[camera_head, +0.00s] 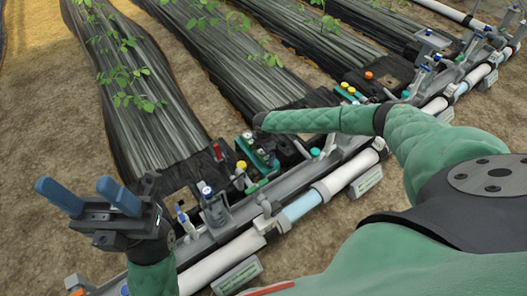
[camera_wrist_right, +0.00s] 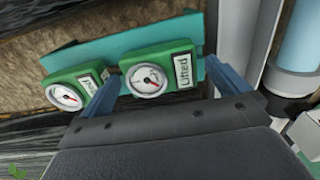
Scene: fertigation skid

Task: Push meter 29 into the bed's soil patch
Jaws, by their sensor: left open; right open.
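In the right wrist view, two green meters with round white dials sit at a teal holder (camera_wrist_right: 185,30). No number 29 is readable. My right gripper (camera_wrist_right: 168,75) is open, its blue fingers on either side of the "Lifted" meter; contact cannot be told. In the head view, the green meters (camera_head: 258,153) show small beside my right arm, which hides that gripper. My left gripper (camera_head: 88,197) is open and empty at the lower left.
Black mulch-covered beds (camera_head: 150,125) with seedlings run back from the skid. A small bare soil patch (camera_head: 186,196) shows at the nearest bed's end. Grey rail and white pipe (camera_head: 225,257) run diagonally across the front. Valves and coloured knobs crowd the rail.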

